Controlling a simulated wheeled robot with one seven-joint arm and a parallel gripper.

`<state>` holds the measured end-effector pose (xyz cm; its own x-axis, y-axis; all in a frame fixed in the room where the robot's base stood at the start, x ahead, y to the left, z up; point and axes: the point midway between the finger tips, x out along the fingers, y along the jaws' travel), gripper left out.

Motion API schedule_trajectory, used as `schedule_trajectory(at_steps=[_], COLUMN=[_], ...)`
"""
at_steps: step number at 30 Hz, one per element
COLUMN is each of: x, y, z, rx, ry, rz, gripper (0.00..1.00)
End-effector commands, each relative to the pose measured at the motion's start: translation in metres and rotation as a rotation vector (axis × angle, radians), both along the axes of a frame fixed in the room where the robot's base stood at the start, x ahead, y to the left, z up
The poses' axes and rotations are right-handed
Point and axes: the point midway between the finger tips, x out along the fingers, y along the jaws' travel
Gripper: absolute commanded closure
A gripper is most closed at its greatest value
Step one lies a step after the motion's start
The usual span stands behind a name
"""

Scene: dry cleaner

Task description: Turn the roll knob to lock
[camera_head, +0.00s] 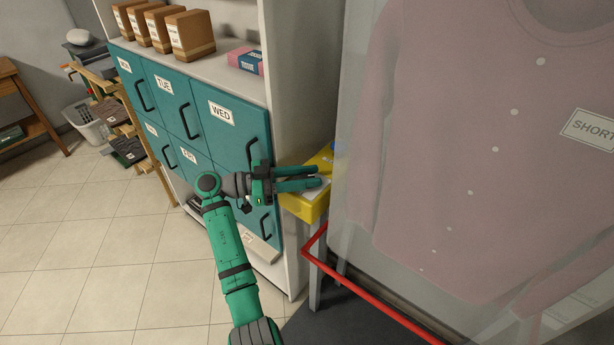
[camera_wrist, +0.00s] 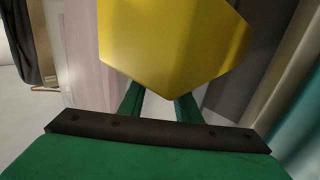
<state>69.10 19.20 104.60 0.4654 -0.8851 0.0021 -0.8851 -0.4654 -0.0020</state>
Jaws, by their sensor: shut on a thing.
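My gripper (camera_head: 322,176) reaches right, level with a yellow box-like unit (camera_head: 309,208) on a grey stand. Its two fingers are a little apart, shut on a yellow piece at that unit. In the wrist view, a flat yellow piece with angled corners (camera_wrist: 172,42) covers the fingertips. I cannot make out a separate knob shape or lock marks, so the knob's turn cannot be told. A pale plate lies on the unit's top, partly behind the fingers.
A teal drawer cabinet (camera_head: 233,140) with black handles stands close left of the unit. A clear bag with a pink shirt (camera_head: 470,130) hangs close on the right. A red rail (camera_head: 375,298) runs below it. Tiled floor (camera_head: 110,250) at left is clear.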

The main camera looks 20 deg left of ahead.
Motion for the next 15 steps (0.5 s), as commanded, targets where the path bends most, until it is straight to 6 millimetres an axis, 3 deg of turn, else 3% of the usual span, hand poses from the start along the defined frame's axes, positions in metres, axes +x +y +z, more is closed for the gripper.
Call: schedule_trajectory(at_steps=[15], x=[0.0], y=[-0.0013], z=[-0.0034], rx=[0.002], ry=[0.008], rz=[-0.065], gripper=[0.92])
